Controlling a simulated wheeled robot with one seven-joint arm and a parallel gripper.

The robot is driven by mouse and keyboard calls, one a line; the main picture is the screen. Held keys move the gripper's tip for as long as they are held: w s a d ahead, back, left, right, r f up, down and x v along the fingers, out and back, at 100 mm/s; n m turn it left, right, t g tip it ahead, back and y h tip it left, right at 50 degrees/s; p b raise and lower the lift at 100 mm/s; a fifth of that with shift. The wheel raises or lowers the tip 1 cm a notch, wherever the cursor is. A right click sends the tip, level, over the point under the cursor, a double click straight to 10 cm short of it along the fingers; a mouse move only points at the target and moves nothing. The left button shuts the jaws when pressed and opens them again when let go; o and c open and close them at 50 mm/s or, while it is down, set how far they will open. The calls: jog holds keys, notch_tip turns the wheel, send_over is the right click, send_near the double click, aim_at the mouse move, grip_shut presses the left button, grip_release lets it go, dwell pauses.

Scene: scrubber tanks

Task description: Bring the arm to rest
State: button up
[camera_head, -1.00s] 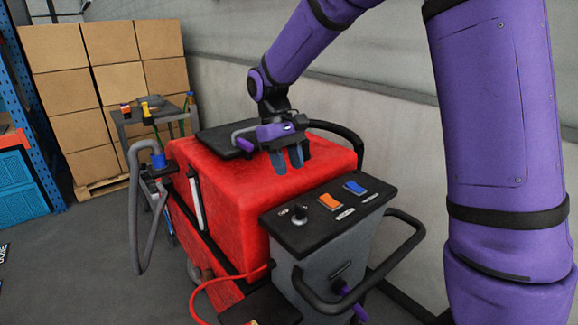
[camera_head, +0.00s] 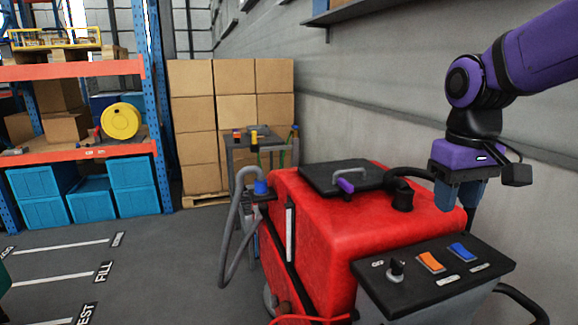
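My gripper (camera_head: 458,195) hangs from my purple arm at the right of the view. Its blue fingers point down over the rear right part of the red scrubber machine (camera_head: 320,235). No object shows between the fingers. They overlap in this view, so the gap between them is hard to judge. The scrubber's black lid (camera_head: 345,178) with its grey handle lies flat on top. The control panel (camera_head: 435,275) with a knob, an orange switch and a blue switch is in front of and below my gripper.
A grey hose (camera_head: 238,215) hangs at the scrubber's left side. A small table (camera_head: 240,145) with bottles stands behind it, before stacked cardboard boxes (camera_head: 270,75). A shelf with blue crates (camera_head: 90,195) is at the left.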

jog(key=s+d+m+t, duration=0.1)
jog(key=s+t, duration=0.1)
jog(key=s, duration=0.4)
jog(key=s+d+r+t, duration=0.1)
jog(key=s+d+t, duration=0.1)
jog(key=s, duration=0.5)
jog(key=shift+r+m+t, duration=0.2)
jog(key=shift+m+t, duration=0.2)
jog(key=shift+t, duration=0.1)
